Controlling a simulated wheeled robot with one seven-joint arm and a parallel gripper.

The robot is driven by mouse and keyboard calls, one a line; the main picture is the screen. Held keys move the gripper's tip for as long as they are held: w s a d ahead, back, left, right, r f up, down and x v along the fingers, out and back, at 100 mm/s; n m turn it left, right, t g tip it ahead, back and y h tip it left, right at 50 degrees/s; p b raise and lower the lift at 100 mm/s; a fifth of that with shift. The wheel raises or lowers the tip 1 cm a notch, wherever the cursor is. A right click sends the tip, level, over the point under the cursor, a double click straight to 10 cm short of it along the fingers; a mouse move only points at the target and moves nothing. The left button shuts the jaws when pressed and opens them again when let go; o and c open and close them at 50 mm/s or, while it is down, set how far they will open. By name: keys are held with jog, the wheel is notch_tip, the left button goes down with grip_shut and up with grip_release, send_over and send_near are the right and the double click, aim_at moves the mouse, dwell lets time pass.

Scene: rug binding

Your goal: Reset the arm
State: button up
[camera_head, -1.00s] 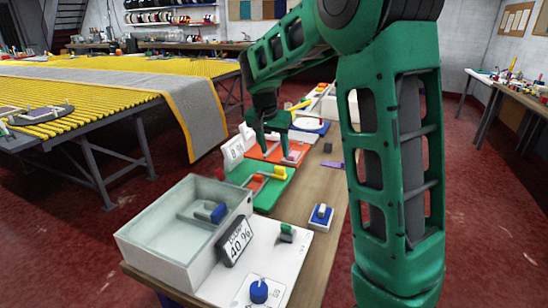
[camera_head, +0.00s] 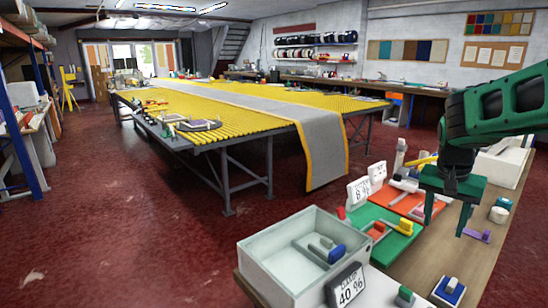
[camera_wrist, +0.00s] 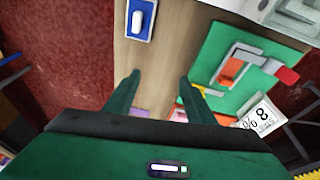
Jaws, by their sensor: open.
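My green gripper (camera_head: 448,212) hangs at the right of the head view, above the workbench (camera_head: 418,268). Its two fingers point down and stand apart with nothing between them. In the wrist view my gripper (camera_wrist: 157,92) shows the same two fingers, spread and empty over the wooden bench top. A purple piece (camera_head: 477,235) lies on the bench close to the right finger in the head view. A green board (camera_head: 357,217) with coloured handles lies to the left of the fingers.
A clear-walled box (camera_head: 268,252) with a "40 %" sign (camera_head: 347,288) stands at the bench's near end. An orange board (camera_head: 395,200), a blue-edged block (camera_head: 448,290) and a white box (camera_head: 505,160) crowd the bench. A long yellow slatted table (camera_head: 240,105) bears a grey rug (camera_head: 325,150). Red floor (camera_head: 130,230) is open at left.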

jog(key=s+a+f+n+y, duration=0.1)
jog(key=s+f, duration=0.1)
jog(key=s, duration=1.1)
jog(key=s+a+f+n+g+y, duration=0.1)
jog(key=s+a+f+n, duration=0.1)
jog(key=s, duration=1.2)
jog(key=shift+f+g+y, duration=0.3)
jog(key=shift+y, duration=0.1)
jog(key=shift+w+a+f, duration=0.1)
jog(key=shift+w+f, duration=0.15)
jog(key=shift+w, duration=0.4)
